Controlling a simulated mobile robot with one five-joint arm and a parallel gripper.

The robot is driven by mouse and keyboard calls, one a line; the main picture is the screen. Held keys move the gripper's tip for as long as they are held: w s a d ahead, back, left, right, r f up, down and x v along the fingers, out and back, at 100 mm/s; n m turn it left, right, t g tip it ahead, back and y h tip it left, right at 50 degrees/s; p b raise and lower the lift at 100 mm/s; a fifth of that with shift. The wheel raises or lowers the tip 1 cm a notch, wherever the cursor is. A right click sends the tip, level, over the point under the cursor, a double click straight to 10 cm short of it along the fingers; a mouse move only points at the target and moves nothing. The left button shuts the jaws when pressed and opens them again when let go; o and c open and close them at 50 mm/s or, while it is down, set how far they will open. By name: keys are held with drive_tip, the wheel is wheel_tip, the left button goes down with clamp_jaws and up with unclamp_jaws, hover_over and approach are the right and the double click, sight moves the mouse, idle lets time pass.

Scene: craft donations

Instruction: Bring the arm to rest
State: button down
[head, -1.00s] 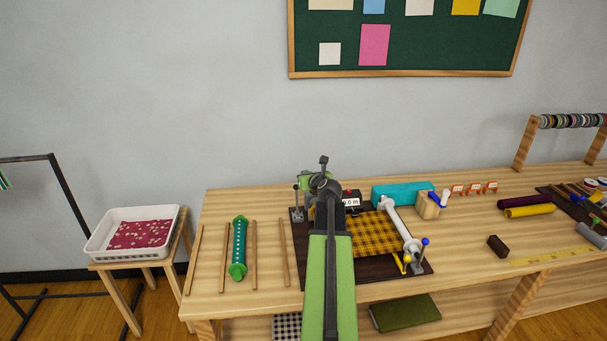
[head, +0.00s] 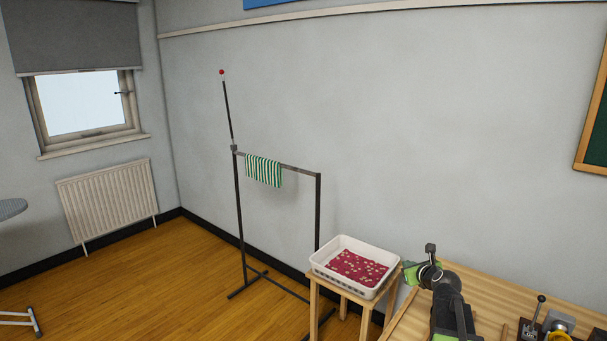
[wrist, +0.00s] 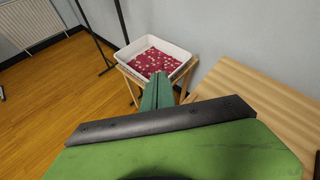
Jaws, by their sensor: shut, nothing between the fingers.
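My arm (head: 449,300) shows at the lower right of the head view, above the left end of the wooden worktable (head: 490,290). My gripper (wrist: 158,82) is in the middle of the wrist view, its green fingers shut together with nothing between them. It points toward the white tray, which appears beyond the fingertips. In the head view the gripper is mostly hidden behind the arm's joints.
The white tray (head: 318,262) with a red flowered cloth (head: 358,267) sits on a small wooden stool (head: 366,312) left of the worktable. A dark rail stand (head: 239,210) with a striped cloth (head: 263,171) is farther left. Floor is open at left.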

drive_tip(key=s+a+f+n+g+y, duration=0.1)
drive_tip(key=s+a+f+n+g, duration=0.15)
drive_tip(key=a+n, duration=0.45)
drive_tip(key=s+a+f+n+g+y, duration=0.1)
drive_tip(key=s+a+f+n+g, duration=0.2)
drive_tip(key=a, duration=0.9)
drive_tip(key=s+a+f+n+g+y, duration=0.1)
drive_tip(key=s+a+f+n, duration=0.15)
drive_tip(key=a+n, duration=0.5)
drive_tip(key=s+f+n+g+h, duration=0.1)
drive_tip(key=s+f+n+g, duration=0.1)
drive_tip(key=s+n, duration=0.5)
drive_tip(key=s+f+n+g+h, duration=0.1)
drive_tip(key=s+f+n+g, duration=0.2)
drive_tip(key=s+n, duration=0.5)
drive_tip(key=shift+d+f+n+g+h, duration=0.15)
drive_tip(key=shift+d+n+g+h, duration=0.3)
drive_tip(key=shift+n+g, duration=0.25)
drive_tip(key=shift+s, duration=0.1)
